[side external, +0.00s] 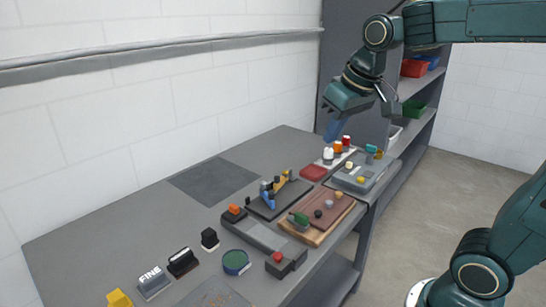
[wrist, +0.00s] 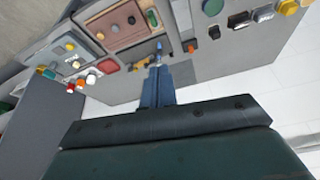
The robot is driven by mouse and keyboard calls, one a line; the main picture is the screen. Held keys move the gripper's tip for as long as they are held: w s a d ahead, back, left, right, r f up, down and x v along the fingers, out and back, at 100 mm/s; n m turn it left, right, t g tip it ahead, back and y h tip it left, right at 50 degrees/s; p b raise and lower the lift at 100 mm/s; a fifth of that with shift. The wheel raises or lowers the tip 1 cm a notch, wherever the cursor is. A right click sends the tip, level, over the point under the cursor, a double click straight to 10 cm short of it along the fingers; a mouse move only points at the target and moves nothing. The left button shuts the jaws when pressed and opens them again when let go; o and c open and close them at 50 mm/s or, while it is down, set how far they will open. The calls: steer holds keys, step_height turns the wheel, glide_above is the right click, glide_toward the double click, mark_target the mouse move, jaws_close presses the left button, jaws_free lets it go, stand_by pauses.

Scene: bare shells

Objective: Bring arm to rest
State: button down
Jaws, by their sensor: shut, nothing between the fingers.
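My gripper (side external: 331,131) hangs from my teal arm above the far end of the grey workbench (side external: 165,213) in the side external view. Its blue fingers point down, over the small bottles and clear of the bench top. In the wrist view my gripper (wrist: 158,72) shows its fingers together with nothing between them. The task names no other object.
Under my gripper stand small white, orange and red bottles (side external: 346,142) beside a grey tray (side external: 359,177). A wooden board (side external: 317,222), a black fixture and several stamps crowd the bench. A shelf with bins (side external: 414,68) stands behind. A wall rail (side external: 160,55) runs left.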

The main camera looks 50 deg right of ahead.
steer(key=s+a+f+n, duration=0.1)
steer(key=s+a+f, duration=0.1)
steer(key=s, duration=0.4)
steer(key=s+a+f+t, duration=0.1)
steer(key=s+f, duration=0.1)
steer(key=s, duration=0.5)
steer(key=shift+s+a+f+n+y, duration=0.15)
steer(key=shift+a+f+n+y, duration=0.15)
steer(key=shift+a+n, duration=0.1)
